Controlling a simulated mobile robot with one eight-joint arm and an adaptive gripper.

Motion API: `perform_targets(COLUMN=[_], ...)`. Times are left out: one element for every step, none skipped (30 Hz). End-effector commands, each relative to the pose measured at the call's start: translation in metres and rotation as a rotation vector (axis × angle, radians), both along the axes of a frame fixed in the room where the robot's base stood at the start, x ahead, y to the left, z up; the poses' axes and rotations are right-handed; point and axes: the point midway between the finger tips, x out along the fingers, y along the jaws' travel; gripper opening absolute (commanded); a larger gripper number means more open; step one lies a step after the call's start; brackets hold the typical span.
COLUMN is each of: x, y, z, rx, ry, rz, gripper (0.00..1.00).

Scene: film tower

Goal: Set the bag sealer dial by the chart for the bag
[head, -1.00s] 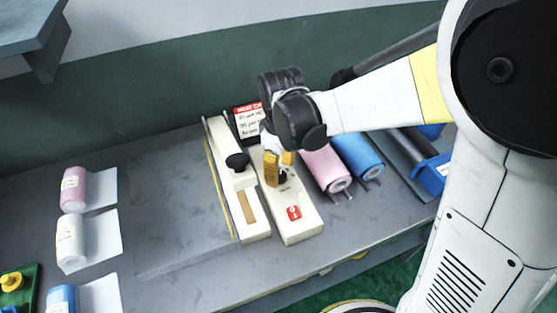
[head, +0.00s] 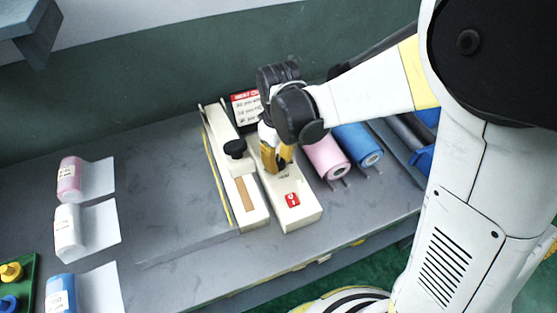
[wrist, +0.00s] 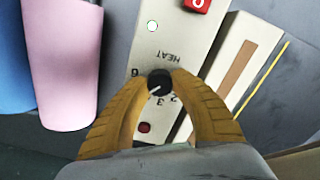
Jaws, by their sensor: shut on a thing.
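The bag sealer is a long cream unit; its control box (head: 300,212) lies beside the sealing arm (head: 240,185) with a black knob. The black heat dial (wrist: 159,82) shows in the wrist view with a pale pointer line and the numerals 2, 3 and 6 visible around it. My gripper (wrist: 160,88) is shut on the dial, one yellow finger on each side. In the head view my gripper (head: 277,165) hides the dial. The heat chart (head: 245,106) with a red header stands behind the sealer; its text is too small to read.
Pink roll (head: 326,157) and blue roll (head: 358,145) lie right of the sealer. Pink, white (head: 68,230) and blue rolls with sheets lie at the left. The middle bench is clear.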

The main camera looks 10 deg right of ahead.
Motion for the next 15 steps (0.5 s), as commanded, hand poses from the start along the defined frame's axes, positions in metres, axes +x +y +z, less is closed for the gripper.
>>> perform_targets(x=[0.0,0.0,0.0,0.0,0.0,0.0,0.0,0.0,0.0,0.0,0.0,0.0,0.0,0.0,0.0], y=[0.0,0.0,0.0,0.0,0.0,0.0,0.0,0.0,0.0,0.0,0.0,0.0,0.0,0.0,0.0], z=[0.0006,0.0005,0.0005,0.0005,0.0004,0.0003,0.0003,0.0002,0.0002,0.0001,0.0001,0.0,0.0,0.0,0.0], rx=[0.0,0.0,0.0,0.0,0.0,0.0,0.0,0.0,0.0,0.0,0.0,0.0,0.0,0.0,0.0], ry=[0.0,0.0,0.0,0.0,0.0,0.0,0.0,0.0,0.0,0.0,0.0,0.0,0.0,0.0,0.0], rz=[-0.059,-0.095,-0.14,-0.17,-0.195,-0.222,-0.237,-0.247,-0.257,-0.259,-0.26,-0.259,-0.259,-0.259,-0.258], gripper=[0.0,0.0,0.0,0.0,0.0,0.0,0.0,0.0,0.0,0.0,0.0,0.0,0.0,0.0,0.0])
